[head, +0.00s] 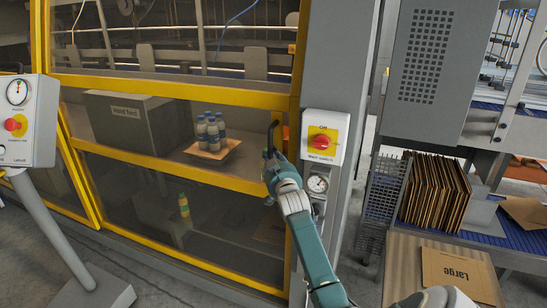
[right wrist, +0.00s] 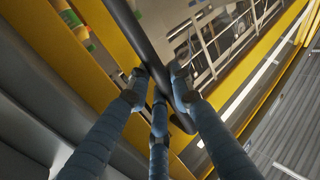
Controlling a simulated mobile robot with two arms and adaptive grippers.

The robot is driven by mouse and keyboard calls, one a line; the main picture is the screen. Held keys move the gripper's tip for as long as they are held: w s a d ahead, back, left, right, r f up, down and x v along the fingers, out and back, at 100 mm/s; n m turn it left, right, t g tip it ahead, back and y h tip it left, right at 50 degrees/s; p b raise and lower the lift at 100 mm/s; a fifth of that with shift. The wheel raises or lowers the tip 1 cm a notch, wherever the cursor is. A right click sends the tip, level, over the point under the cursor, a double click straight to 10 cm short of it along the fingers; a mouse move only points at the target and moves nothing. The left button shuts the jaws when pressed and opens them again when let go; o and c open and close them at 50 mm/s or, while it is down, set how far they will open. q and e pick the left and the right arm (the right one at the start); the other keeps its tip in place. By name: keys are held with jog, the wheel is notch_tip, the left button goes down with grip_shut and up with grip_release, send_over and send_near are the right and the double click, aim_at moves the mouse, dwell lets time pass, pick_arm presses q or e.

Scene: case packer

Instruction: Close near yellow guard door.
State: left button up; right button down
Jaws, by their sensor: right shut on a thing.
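The near yellow guard door (head: 180,91) has a yellow frame with clear panels, and its right edge runs beside a grey post. I cannot tell whether it is fully closed. Its black upright handle (head: 273,133) is near that right edge. My right gripper (head: 270,158) is at the handle's lower part. In the right wrist view, the blue-grey fingers of my right gripper (right wrist: 159,78) are closed around the black handle bar (right wrist: 130,28), near its lower end.
A red and yellow switch (head: 322,143) is on the grey post, with a gauge (head: 318,184) below. A control panel (head: 28,125) stands at left. Bottles (head: 211,130) on cardboard are behind the door. Folded cartons (head: 435,190) and a "Large" box (head: 458,275) are at right.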

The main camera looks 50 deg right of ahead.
jog(key=c, duration=1.8)
grip_release()
jog(key=shift+s+d+f, duration=0.1)
jog(key=shift+o, duration=1.3)
jog(key=shift+s+d, duration=0.1)
jog(key=shift+d, duration=0.05)
jog(key=v, duration=1.2)
